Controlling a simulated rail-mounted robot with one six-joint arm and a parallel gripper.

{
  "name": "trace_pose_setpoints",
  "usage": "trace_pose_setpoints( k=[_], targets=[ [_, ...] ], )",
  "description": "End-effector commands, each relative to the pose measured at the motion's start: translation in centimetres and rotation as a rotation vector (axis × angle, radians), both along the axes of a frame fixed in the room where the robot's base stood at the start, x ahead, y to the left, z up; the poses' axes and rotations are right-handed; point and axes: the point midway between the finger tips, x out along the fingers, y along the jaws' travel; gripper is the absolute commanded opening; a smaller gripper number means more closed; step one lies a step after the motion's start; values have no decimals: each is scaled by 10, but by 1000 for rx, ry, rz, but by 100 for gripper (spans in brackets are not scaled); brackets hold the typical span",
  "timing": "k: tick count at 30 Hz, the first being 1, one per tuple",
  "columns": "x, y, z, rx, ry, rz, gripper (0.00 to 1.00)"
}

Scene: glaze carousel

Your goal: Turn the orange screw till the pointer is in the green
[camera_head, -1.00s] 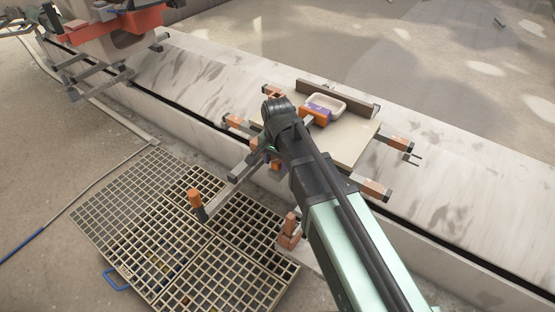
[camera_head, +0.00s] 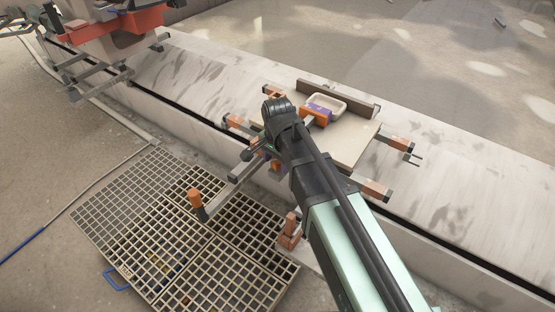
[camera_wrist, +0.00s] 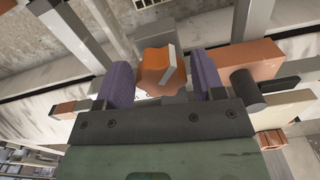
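In the wrist view, my gripper (camera_wrist: 162,60) has its two purple-padded fingers apart. In the head view, my arm reaches to the near left side of a pale board on a frame (camera_head: 352,150), and the fingers are mostly hidden. I cannot make out a pointer or a green zone.
A white dish (camera_head: 327,104) and an orange-and-purple piece (camera_head: 316,114) are on the board. The frame's arms have orange ends (camera_head: 373,188). An orange-topped post (camera_head: 195,198) stands over the floor grating (camera_head: 150,215). Another orange-and-grey carrier (camera_head: 115,25) stands at the upper left.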

Motion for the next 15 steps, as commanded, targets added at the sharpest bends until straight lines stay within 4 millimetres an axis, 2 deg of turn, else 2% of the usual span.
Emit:
trace_pose_setpoints(
  k=[3, 10, 15],
  targets=[
    [0, 0, 0, 0, 0, 0, 76],
    [0, 0, 1, 0, 0, 1, 76],
    [0, 0, 20, 0, 0, 1, 76]
  ],
)
